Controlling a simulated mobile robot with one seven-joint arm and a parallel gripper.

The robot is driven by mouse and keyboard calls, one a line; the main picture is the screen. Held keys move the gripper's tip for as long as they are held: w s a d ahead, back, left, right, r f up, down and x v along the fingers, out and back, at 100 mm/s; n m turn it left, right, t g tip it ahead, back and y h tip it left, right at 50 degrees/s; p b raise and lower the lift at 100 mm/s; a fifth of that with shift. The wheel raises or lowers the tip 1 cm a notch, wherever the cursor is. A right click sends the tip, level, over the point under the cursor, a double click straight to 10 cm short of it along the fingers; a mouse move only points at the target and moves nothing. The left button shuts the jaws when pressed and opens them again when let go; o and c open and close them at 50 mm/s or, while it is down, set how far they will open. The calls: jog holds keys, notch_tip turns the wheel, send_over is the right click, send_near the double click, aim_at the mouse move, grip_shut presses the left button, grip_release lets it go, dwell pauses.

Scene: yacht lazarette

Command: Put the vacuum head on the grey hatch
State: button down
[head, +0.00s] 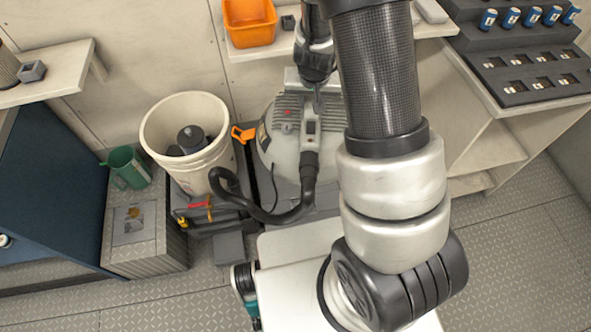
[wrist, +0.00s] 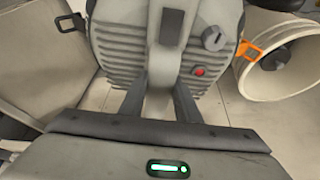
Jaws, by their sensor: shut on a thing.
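The vacuum head (head: 285,118) is a rounded grey unit with ribbed vents, a red button and a dark grip panel. It stands right of the white bucket, with a black hose in front of it. It fills the upper middle of the wrist view (wrist: 120,45). My gripper (head: 317,105) reaches down onto it from above. In the wrist view its two dark fingers (wrist: 160,103) are shut on the head's grey handle. I cannot tell whether the head is raised. A low grey box with a flat top and latch (head: 118,240), perhaps the grey hatch, stands at the left.
A green mug (head: 127,168) stands at the box's back edge. The white bucket (head: 160,115) holds dark items. A tool case (head: 208,215) lies between box and hose. An orange bin (head: 249,22) sits on the back shelf. Blue-capped bottles (head: 512,17) stand at the upper right.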

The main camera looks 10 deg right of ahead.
jog(key=w+d+f+m+h+b, duration=0.1)
jog(key=w+d+f+m+b, duration=0.35)
jog(key=f, duration=0.75)
jog(key=w+d+f+m+h+b, duration=0.1)
jog(key=w+d+f+b, duration=0.6)
jog(key=f, duration=0.5)
jog(key=w+a+f+g+b, duration=0.1)
jog(key=w+f+b, duration=0.2)
jog(key=f, duration=1)
jog(key=shift+a+f, duration=0.35)
jog(key=shift+f, duration=0.05)
jog(key=shift+w+f, duration=0.1)
jog(key=shift+f, duration=0.1)
jog(key=c, duration=1.7)
grip_release()
jog(key=shift+f, duration=0.15)
jog(key=o, duration=0.4)
jog(key=shift+s, duration=0.2)
jog(key=shift+c, duration=0.2)
